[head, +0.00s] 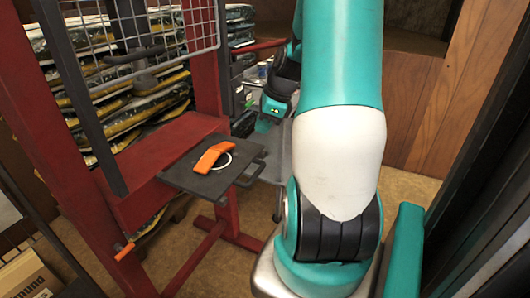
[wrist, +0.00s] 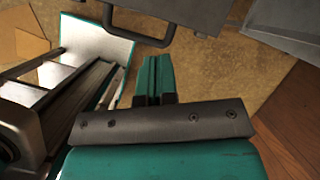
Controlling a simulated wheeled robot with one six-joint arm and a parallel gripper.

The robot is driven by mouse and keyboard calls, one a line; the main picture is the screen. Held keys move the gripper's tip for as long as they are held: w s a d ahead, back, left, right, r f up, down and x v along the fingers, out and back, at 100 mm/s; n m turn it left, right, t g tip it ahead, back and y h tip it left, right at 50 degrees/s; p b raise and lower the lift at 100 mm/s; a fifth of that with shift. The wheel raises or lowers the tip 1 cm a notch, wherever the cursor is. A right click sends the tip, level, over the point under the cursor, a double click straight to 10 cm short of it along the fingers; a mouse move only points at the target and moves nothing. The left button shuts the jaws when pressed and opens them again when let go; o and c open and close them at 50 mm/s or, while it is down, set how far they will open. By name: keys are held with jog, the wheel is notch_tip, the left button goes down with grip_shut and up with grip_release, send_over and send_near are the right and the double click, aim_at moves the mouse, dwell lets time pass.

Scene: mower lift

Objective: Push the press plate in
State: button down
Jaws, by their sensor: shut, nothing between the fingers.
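The press plate (head: 190,178) is a flat dark grey plate sticking out from the red press frame in the head view. A bar handle (head: 251,173) is on its right edge. An orange piece (head: 211,157) and a white ring lie on the plate. In the wrist view a grey plate edge (wrist: 190,14) with its handle (wrist: 140,39) shows at the top. My gripper (wrist: 154,60) is shut and empty, its teal fingers just below the handle in that view, with a visible gap. In the head view its fingers are hard to make out.
The red press frame (head: 155,165) has a wire mesh guard (head: 140,45) above the plate. Stacked bags (head: 120,100) stand behind it. A grey surface (head: 277,150) is right of the plate. A cardboard box (head: 28,275) is at lower left. Brown floor shows below.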

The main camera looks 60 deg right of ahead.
aim_at(264, 148)
jog(key=s+d+f+m, duration=0.3)
jog(key=s+d+m, duration=0.2)
jog(key=d, duration=0.1)
jog(key=w+f, duration=0.7)
jog(key=f, duration=0.1)
jog(key=shift+w+a+f+m+h+p, duration=0.2)
jog(key=shift+w+f+m+h+p, duration=0.15)
jog(key=shift+h+p, duration=0.1)
jog(key=shift+w, duration=0.1)
